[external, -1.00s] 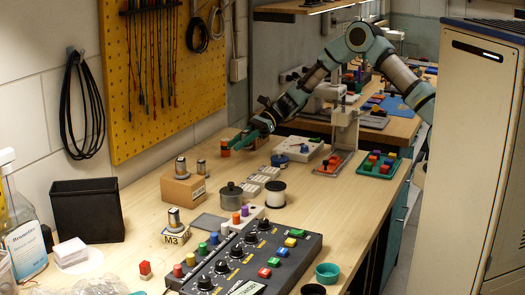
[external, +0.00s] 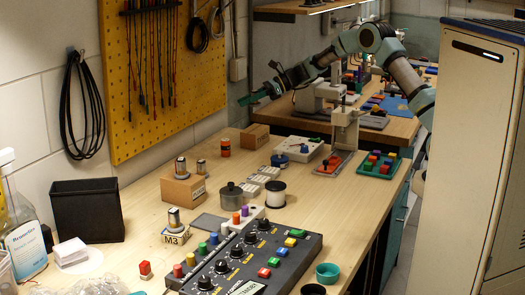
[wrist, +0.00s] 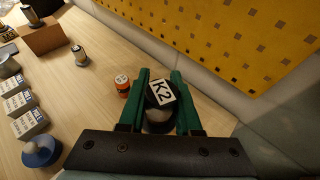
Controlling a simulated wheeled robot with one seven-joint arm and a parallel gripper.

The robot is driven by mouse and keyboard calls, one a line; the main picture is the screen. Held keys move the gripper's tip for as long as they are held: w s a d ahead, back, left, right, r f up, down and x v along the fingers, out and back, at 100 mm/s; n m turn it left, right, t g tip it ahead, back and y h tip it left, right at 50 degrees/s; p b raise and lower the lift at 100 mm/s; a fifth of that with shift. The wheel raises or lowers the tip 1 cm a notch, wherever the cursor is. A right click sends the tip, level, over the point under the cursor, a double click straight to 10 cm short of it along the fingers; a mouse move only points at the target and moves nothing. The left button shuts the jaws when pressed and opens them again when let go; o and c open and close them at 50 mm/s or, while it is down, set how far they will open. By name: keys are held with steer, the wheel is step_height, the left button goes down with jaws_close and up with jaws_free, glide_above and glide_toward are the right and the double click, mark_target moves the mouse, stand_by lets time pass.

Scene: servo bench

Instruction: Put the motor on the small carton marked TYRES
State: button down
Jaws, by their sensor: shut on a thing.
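My gripper (external: 252,97) is raised above the back left of the bench, its green fingers pointing left. In the wrist view the fingers (wrist: 160,80) are shut on a dark round-topped piece with a white K2 label (wrist: 163,92) and a pale lower part; I cannot tell whether it is a motor. A silver motor-like cylinder (external: 181,167) stands on a brown carton (external: 178,191), and a smaller one (external: 201,167) stands beside it. Another (external: 173,216) stands at the M3 label. A small brown carton (external: 255,138) stands at the back. No TYRES mark is readable.
An orange cylinder (external: 225,147) stands on the bench below my gripper. The yellow pegboard (external: 165,80) and wall border the left side. A control panel (external: 250,255) fills the front.

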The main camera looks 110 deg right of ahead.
mark_target(247, 129)
step_height(247, 129, down, 8)
steer(key=shift+r+p, duration=0.2)
steer(key=shift+p, duration=0.7)
steer(key=shift+f, duration=0.3)
steer(key=shift+f, duration=0.25)
steer(key=c, duration=0.6)
jaws_free()
steer(key=shift+r, duration=0.1)
